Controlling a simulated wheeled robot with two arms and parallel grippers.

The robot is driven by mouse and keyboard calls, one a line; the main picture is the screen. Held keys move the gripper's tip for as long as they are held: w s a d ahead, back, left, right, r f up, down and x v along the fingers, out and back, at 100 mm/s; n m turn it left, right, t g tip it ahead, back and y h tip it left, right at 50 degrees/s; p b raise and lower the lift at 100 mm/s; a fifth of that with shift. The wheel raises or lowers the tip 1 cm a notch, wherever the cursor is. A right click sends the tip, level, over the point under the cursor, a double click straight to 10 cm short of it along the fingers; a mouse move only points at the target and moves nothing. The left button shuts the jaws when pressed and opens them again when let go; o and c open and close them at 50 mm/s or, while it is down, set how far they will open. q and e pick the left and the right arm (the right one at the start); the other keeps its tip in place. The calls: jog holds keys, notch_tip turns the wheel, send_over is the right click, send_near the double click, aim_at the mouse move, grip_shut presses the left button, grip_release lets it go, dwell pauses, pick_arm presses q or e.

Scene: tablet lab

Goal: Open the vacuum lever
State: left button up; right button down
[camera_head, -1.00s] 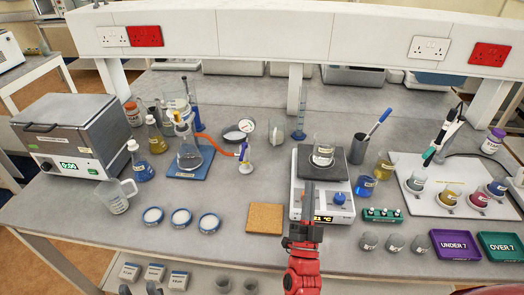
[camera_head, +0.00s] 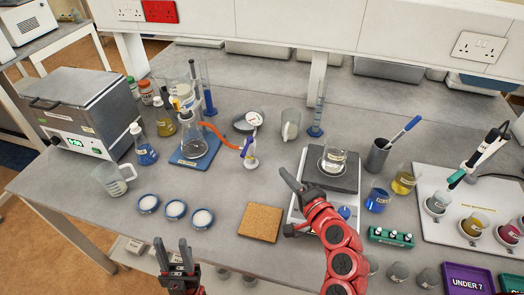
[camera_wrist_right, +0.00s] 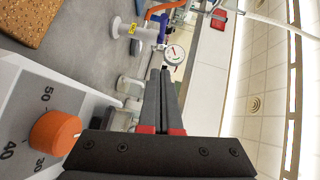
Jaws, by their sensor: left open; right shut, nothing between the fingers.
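The vacuum valve (camera_head: 250,163) is a small white stand on the bench with a blue-purple lever (camera_head: 247,147) on top. An orange hose (camera_head: 220,134) joins it to the filter flask (camera_head: 193,147) on a blue base. In the right wrist view the valve (camera_wrist_right: 128,27) and its lever (camera_wrist_right: 163,30) lie beyond the fingertips. My right gripper (camera_head: 285,174) is shut and empty, short of the valve on its right; its fingers show in the wrist view (camera_wrist_right: 160,72). My left gripper (camera_head: 175,248) is open and empty at the bench's front edge.
A round gauge (camera_head: 254,119) stands behind the valve. A cork mat (camera_head: 260,222) lies in front of it. The hotplate (camera_head: 325,172) with a beaker (camera_head: 333,160) is beside my right arm. Three blue-rimmed dishes (camera_head: 175,209) lie front left. Bare bench lies between dishes and mat.

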jog(key=shift+s+a+r, duration=0.1)
jog(key=shift+s+a, duration=0.05)
send_near(246, 147)
jog(key=w+d, duration=0.2)
jog(key=w, duration=0.2)
jog(key=a, duration=0.1)
jog(key=a+f, duration=0.1)
jog(key=w+a, duration=0.1)
jog(key=a, duration=0.1)
jog(key=shift+f+p, duration=0.15)
jog(key=shift+p, duration=0.2)
jog(key=shift+d, duration=0.1)
